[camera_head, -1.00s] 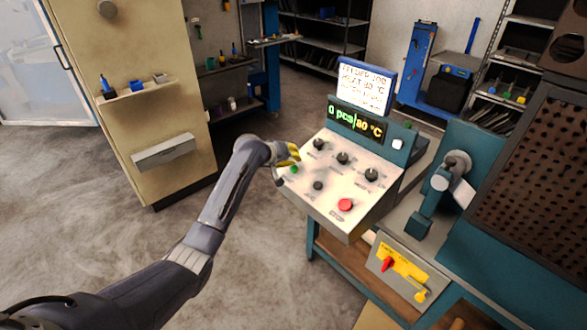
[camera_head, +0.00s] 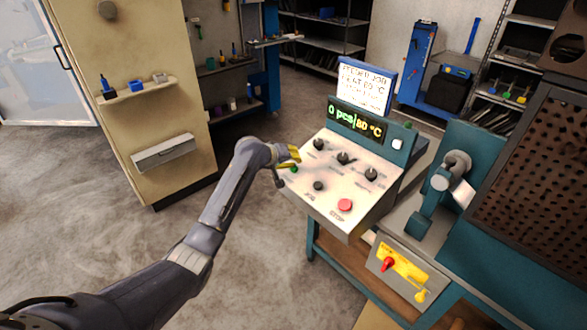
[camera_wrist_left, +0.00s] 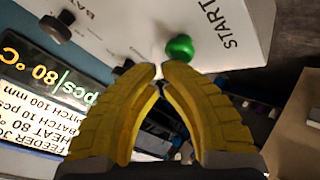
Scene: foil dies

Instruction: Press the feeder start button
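The feeder control panel (camera_head: 330,195) stands on the bench, with a sloped white face. The green start button (camera_head: 294,168) is at its left edge. In the left wrist view the green button (camera_wrist_left: 180,47) sticks up beside the word START. My left gripper (camera_head: 296,154) is at the panel's left edge, close to the button. In the wrist view its yellow fingers (camera_wrist_left: 160,68) meet almost tip to tip with nothing between them, just below the button in the picture. I cannot tell whether they touch it. My right gripper is not in view.
Black knobs (camera_head: 343,158), a dark button (camera_head: 319,186) and a red stop button (camera_head: 345,205) share the panel. A display (camera_head: 355,124) reads 0 pcs and 80 °C. A teal machine (camera_head: 430,215) stands to the right. The floor to the left is open.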

